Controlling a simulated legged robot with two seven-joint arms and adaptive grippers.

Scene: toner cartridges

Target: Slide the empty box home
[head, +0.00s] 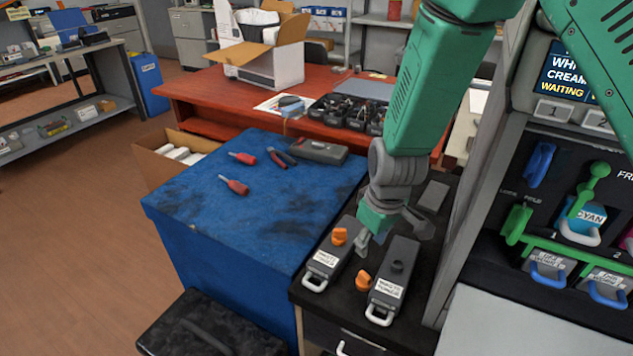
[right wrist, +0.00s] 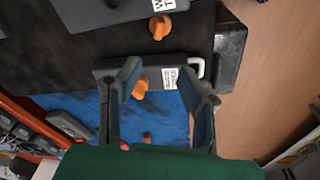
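Two dark grey boxes with white labels and white handles lie side by side on a black cabinet top: the left box (head: 331,264) and the right box (head: 398,276). Each has an orange knob. The labels are too small to read surely, so I cannot tell which box is empty. My right gripper (head: 377,238) hangs low over the boxes. In the right wrist view my right gripper (right wrist: 160,90) is open, its fingers apart over the left box (right wrist: 183,75). The right box (right wrist: 105,8) is at that view's top edge. My left gripper is not in view.
The printer (head: 515,225) stands close at right, with a cyan cartridge (head: 587,217), a green lever (head: 520,222) and blue handles. A blue-covered table (head: 230,215) with screwdrivers and pliers adjoins the cabinet. A black case (head: 205,330) stands in front.

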